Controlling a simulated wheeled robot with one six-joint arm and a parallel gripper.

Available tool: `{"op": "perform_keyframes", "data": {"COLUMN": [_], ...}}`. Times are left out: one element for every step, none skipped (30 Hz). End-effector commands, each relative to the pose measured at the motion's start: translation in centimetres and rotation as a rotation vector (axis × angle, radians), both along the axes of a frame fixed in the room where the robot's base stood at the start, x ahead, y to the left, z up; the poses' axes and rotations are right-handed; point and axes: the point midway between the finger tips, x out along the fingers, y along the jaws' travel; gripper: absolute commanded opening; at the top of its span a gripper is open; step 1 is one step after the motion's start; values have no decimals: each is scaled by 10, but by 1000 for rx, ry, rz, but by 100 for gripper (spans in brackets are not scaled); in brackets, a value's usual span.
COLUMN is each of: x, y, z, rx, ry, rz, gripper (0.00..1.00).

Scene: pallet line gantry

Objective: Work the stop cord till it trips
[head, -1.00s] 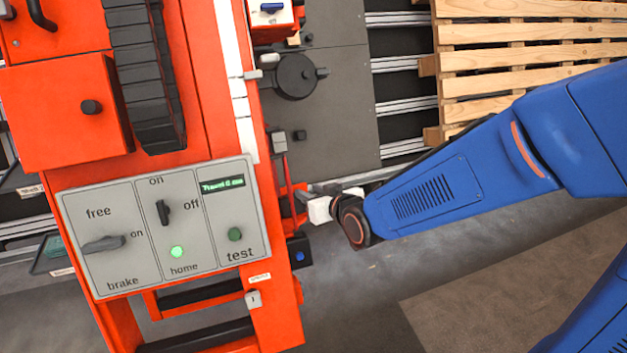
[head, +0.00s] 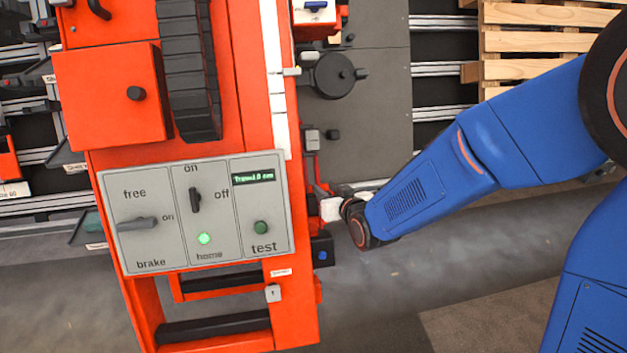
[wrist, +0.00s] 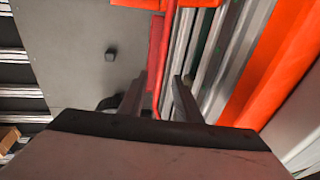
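The red stop cord (wrist: 165,62) shows in the wrist view as a thin line running down between my fingers. My gripper (wrist: 162,78) is open, with one finger on each side of the cord and a gap between them. I cannot tell whether either finger touches it. In the head view my gripper (head: 318,190) reaches in from the right beside the orange gantry post (head: 272,90), and the cord there is too small to make out clearly.
A grey panel (head: 195,212) left of my gripper has a brake lever, an on/off switch, a lit green home lamp and a test button. A small dark box with a blue button (head: 321,252) sits just below my gripper. A wooden pallet (head: 540,42) lies at upper right.

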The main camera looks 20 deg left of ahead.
Motion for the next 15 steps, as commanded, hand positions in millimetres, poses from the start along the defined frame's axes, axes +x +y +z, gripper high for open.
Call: {"op": "perform_keyframes", "data": {"x": [6,9,12,16,19,23,26,29,33,36,39,43,46,49,53], "y": [5,8,11,15,18,21,24,27,31,34,37,41,43,46,49], "z": [-4,-5,-8,-10,-11,-13,-15,-17,-19,-21,-23,-25,-27,-28,-31], "rx": [-1,-1,-1,-1,-1,-1,-1,-1,-1,-1,-1,-1,-1,-1,-1], "ry": [1,1,1,1,1,1,1,1,1,1,1,1,1,1,1], "rz": [0,0,0,0,0,0,0,0,0,0,0,0,0,-1,-1], "gripper": [31,31,31,31,31,31,31,31,31,31,31,31,31,31,31]}}
